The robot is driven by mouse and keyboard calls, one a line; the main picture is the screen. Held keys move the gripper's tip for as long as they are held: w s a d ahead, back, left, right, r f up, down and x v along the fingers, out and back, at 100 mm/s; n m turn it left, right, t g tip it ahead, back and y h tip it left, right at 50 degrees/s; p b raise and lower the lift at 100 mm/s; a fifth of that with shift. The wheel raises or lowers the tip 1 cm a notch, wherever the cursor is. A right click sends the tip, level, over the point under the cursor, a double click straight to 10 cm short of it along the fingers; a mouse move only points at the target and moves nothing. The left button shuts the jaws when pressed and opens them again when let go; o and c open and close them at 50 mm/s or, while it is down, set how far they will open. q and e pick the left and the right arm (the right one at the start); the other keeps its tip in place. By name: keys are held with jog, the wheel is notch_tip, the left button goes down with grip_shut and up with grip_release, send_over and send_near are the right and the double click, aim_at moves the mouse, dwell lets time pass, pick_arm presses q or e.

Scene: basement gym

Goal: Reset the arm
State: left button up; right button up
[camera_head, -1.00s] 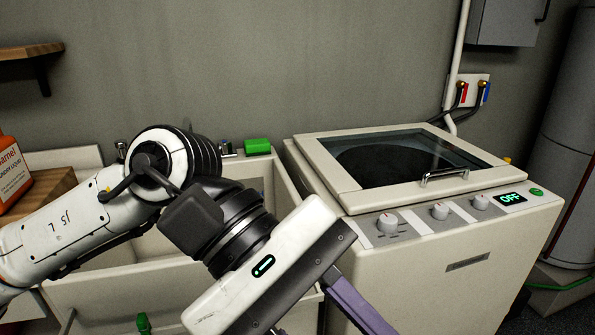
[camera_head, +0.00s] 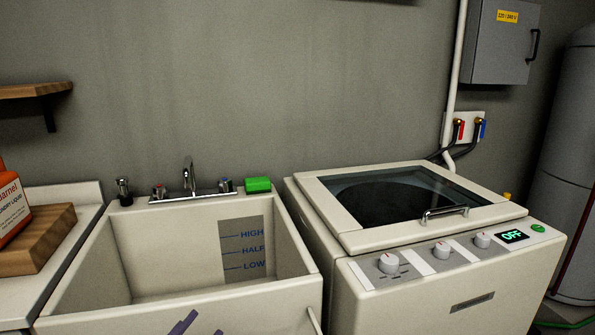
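Only the purple fingertips of my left gripper (camera_head: 199,327) show, at the bottom edge of the head view. They overlap the front wall of the laundry sink (camera_head: 270,305). A gap shows between the two tips, and nothing is seen held. The rest of my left arm is out of view. My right gripper is not in view.
A washing machine (camera_head: 470,285) with a closed glass lid (camera_head: 400,198) and an "OFF" display stands right of the sink. A green sponge (camera_head: 258,185) lies on the sink's back rim near the faucet (camera_head: 189,178). An orange bottle (camera_head: 10,208) and wooden block (camera_head: 38,240) are left.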

pick_arm(q)
jog(key=s+a+f+n+g+y, duration=0.1)
jog(key=s+a+f+n+g, duration=0.1)
jog(key=s+f+g, duration=0.4)
jog(key=s+a+f+n+g, duration=0.1)
jog(key=s+a+f+n, duration=0.1)
jog(key=s+f, duration=0.6)
jog(key=s+a+f+n+g+y, duration=0.1)
jog(key=s+a+f+n+g, duration=0.1)
jog(key=s+f+g, duration=0.5)
jog(key=w+d+f+t+h+b, duration=0.1)
jog(key=w+d+f+t+h, duration=0.1)
jog(key=d+f+t, duration=0.4)
jog(key=shift+w+f+t+h+b, duration=0.35)
jog(key=shift+f+t, duration=0.55)
jog(key=shift+f, duration=1.8)
jog(key=shift+s, duration=0.1)
